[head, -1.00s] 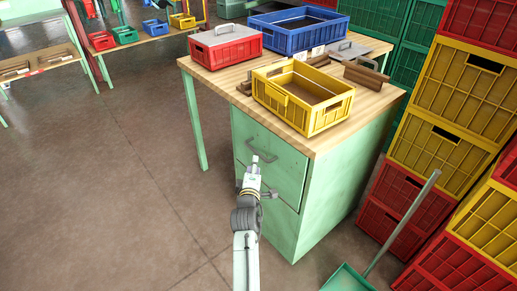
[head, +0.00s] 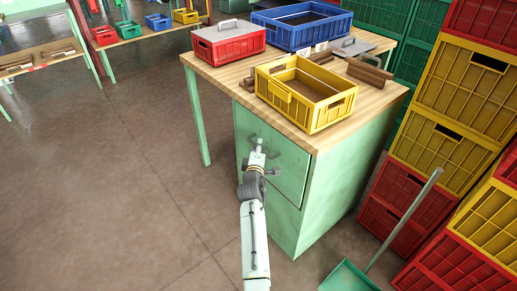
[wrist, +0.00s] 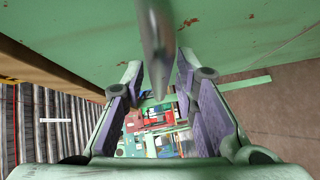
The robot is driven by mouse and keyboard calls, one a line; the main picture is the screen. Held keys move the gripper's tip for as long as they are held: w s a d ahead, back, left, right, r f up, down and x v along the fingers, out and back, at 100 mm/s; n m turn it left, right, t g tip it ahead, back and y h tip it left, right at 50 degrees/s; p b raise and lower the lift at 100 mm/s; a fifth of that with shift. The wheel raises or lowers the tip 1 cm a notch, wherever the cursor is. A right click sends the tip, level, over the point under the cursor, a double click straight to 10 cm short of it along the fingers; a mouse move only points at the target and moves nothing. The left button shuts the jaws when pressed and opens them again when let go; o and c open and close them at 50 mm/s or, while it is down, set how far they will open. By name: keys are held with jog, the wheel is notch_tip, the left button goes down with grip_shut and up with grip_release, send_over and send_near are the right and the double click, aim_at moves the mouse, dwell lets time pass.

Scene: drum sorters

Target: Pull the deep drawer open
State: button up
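The green drawer front (head: 288,168) is on the left face of the cabinet under the wooden worktop, and it looks flush with the cabinet. Its grey bar handle (head: 273,153) is partly hidden by my gripper (head: 260,143), which is right at the handle. In the wrist view the handle (wrist: 158,50) comes down from the top, close to the camera, in the space between the two fingers of my gripper (wrist: 160,95). The fingers stand apart, with a gap on each side of the bar. Green painted metal fills the top of that view.
A yellow crate (head: 318,117), a red box (head: 228,42) and a blue crate (head: 300,40) stand on the worktop (head: 225,78). Stacked crates (head: 440,150) and a green dustpan (head: 348,278) are at the right. The floor (head: 120,170) left of the cabinet is clear.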

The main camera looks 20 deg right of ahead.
grip_shut()
dwell(0.6)
